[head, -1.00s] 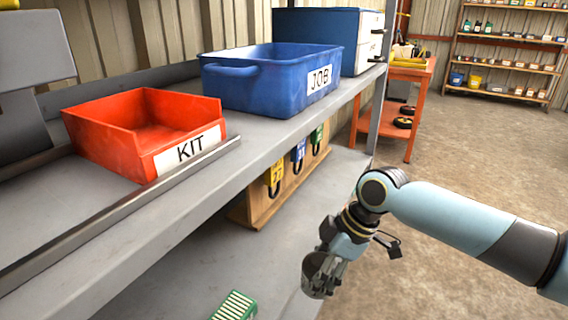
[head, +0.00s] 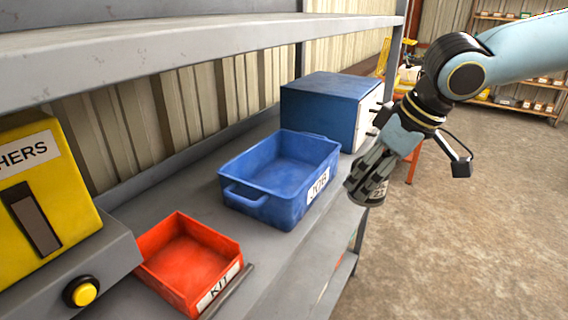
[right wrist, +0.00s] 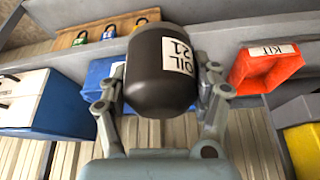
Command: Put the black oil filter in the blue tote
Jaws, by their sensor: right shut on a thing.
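The black oil filter (right wrist: 162,75), with a white label reading OIL 21, is held between the fingers of my right gripper (right wrist: 163,90) in the right wrist view. The tote, labelled JOB, stands upright on the shelf and looks empty. In the right wrist view the tote (right wrist: 98,75) is partly hidden behind the filter and finger. My left gripper is not in view.
A red KIT bin (head: 188,258) sits left of the tote. A blue cabinet (head: 325,108) stands behind it. A yellow dispenser (head: 50,190) is at the left. An upper shelf (head: 200,42) crosses above, and an upright post (head: 392,50) stands near my arm.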

